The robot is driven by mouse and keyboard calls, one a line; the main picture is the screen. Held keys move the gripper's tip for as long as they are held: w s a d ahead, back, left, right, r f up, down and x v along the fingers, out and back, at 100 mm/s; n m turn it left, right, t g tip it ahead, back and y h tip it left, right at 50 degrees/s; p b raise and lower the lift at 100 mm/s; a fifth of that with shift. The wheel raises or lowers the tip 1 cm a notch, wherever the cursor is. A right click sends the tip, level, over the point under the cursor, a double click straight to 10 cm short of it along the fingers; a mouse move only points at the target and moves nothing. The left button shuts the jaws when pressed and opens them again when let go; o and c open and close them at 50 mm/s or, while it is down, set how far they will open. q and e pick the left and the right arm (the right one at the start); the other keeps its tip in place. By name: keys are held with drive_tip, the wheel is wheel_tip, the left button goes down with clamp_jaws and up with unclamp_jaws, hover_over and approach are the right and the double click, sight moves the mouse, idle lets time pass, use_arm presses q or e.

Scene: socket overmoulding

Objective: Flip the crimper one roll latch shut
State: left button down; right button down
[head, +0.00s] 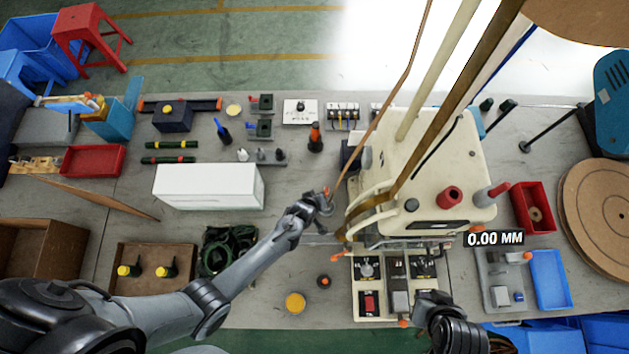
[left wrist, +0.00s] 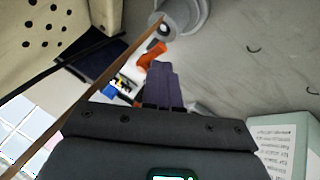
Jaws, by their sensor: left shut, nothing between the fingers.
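The cream crimper machine (head: 440,190) stands right of centre in the head view. A small orange lever (head: 326,191), which looks like the roll latch, shows at its left side. In the left wrist view the orange lever (left wrist: 151,55) is beside a grey round roll part (left wrist: 183,16), just beyond my fingertips. My left gripper (head: 326,207) is shut and empty; its dark fingers (left wrist: 162,80) point at the lever. Whether they touch it I cannot tell. My right gripper (head: 430,298) is near the front control panel, its jaws unclear.
A white box (head: 209,187) lies left of my left gripper. A brown strip (head: 388,110) runs down in front of the crimper. A control panel (head: 395,285) with switches sits at the front. A dark orange-topped post (head: 315,138) stands behind the gripper.

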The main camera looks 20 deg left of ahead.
use_arm(q)
drive_tip(key=shift+a, duration=0.15)
drive_tip(key=shift+s, duration=0.1)
drive_tip(key=shift+s+p, duration=0.45)
drive_tip(key=shift+s, duration=0.25)
drive_tip(key=shift+r, duration=0.1)
drive_tip(key=p+v, duration=0.8)
drive_tip(key=v, duration=0.1)
drive_tip(key=shift+s+r, duration=0.3)
idle(0.3)
